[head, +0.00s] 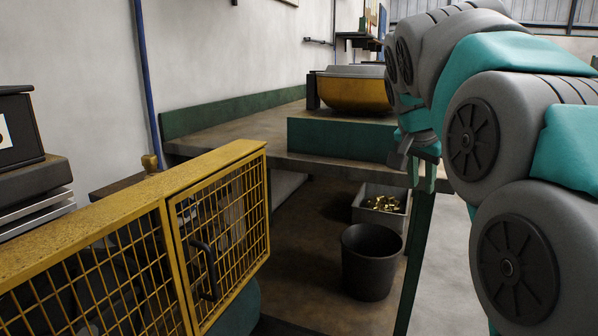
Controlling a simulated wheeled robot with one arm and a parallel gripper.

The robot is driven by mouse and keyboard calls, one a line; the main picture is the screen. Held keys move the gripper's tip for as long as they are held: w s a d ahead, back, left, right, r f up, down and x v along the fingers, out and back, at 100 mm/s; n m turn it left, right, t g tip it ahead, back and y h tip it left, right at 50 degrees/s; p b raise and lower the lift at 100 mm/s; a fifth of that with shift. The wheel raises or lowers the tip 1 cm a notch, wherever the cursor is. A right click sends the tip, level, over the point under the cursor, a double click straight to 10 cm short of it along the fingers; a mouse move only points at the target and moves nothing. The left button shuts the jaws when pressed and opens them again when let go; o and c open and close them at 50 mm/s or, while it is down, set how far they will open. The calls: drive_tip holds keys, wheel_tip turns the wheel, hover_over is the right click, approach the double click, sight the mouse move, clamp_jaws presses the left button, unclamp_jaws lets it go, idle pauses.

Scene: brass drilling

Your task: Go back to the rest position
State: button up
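My gripper (421,176) hangs at the end of my grey and teal arm, right of centre in the head view. It points down in front of the workbench's right part. Its two fingers look apart, with nothing visible between them. My arm fills the right side of the view and hides what is behind it.
A yellow mesh guard (220,225) with a dark handle stands at left front. The workbench (235,128) carries a yellow and grey basin (355,92). Below are a black bin (371,265) and a grey crate (365,212) of brass pieces. A green leg (414,265) stands beside the bin.

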drive_tip(key=s+a+f+n+g+y, duration=0.1)
drive_tip(key=s+a+f+n+g, duration=0.1)
drive_tip(key=s+f, duration=0.7)
drive_tip(key=s+a+f+n+g+y, duration=0.1)
drive_tip(key=s+a+f+n+g, duration=0.1)
drive_tip(key=s+f, duration=0.8)
drive_tip(key=s+a+f+n+g+y, duration=0.1)
drive_tip(key=s+a+f+n+g, duration=0.2)
drive_tip(key=s+f+n, duration=0.3)
drive_tip(key=s+a+f, duration=0.1)
drive_tip(key=s+f, duration=0.3)
drive_tip(key=s, duration=0.6)
drive_tip(key=shift+s+a+y, duration=0.15)
drive_tip(key=shift+s+y, duration=0.25)
